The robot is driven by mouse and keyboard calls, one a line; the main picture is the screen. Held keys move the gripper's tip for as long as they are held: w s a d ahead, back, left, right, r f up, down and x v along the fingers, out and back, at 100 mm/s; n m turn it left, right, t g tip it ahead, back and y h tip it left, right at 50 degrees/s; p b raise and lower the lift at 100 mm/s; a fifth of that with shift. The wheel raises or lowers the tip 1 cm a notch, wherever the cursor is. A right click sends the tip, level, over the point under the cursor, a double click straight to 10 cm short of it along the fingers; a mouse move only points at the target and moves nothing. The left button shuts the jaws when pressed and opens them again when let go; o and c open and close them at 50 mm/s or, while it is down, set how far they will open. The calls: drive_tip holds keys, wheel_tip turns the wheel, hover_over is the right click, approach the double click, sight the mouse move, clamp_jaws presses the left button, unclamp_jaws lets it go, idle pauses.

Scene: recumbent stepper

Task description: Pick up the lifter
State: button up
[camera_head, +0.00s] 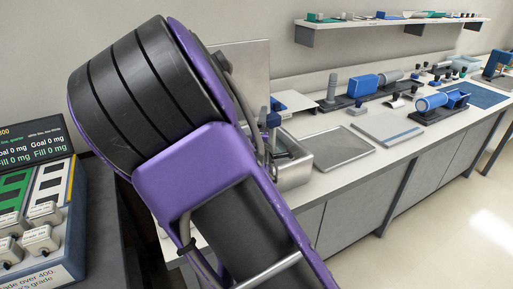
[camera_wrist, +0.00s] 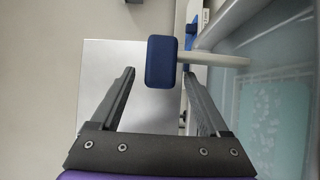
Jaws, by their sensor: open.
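A dark blue block with a pale rod running right from it (camera_wrist: 162,60) shows in the wrist view; it looks like the lifter's grip, though I cannot be sure. My gripper (camera_wrist: 158,76) is open, one finger on each side of the block's near end in the picture. The block appears nearer the right fingertip, with a wider gap on the left. I cannot tell whether it is between the fingers in depth or beyond them. No contact is clear. In the head view a small blue piece (camera_head: 275,118) stands above a metal basin; my purple arm hides much around it.
The metal basin (camera_head: 295,168) sits on a long white counter beside a flat tray (camera_head: 338,147) and a pale board (camera_head: 386,128). Blue and black devices (camera_head: 366,84) stand farther back. A wall shelf (camera_head: 385,24) hangs above. A panel with white boxes (camera_head: 40,243) is at left.

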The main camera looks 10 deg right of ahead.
drive_tip(key=shift+w+d, duration=0.1)
drive_tip(key=shift+w, duration=0.05)
clamp_jaws()
idle(0.4)
drive_tip(key=shift+r, duration=0.1)
idle(0.9)
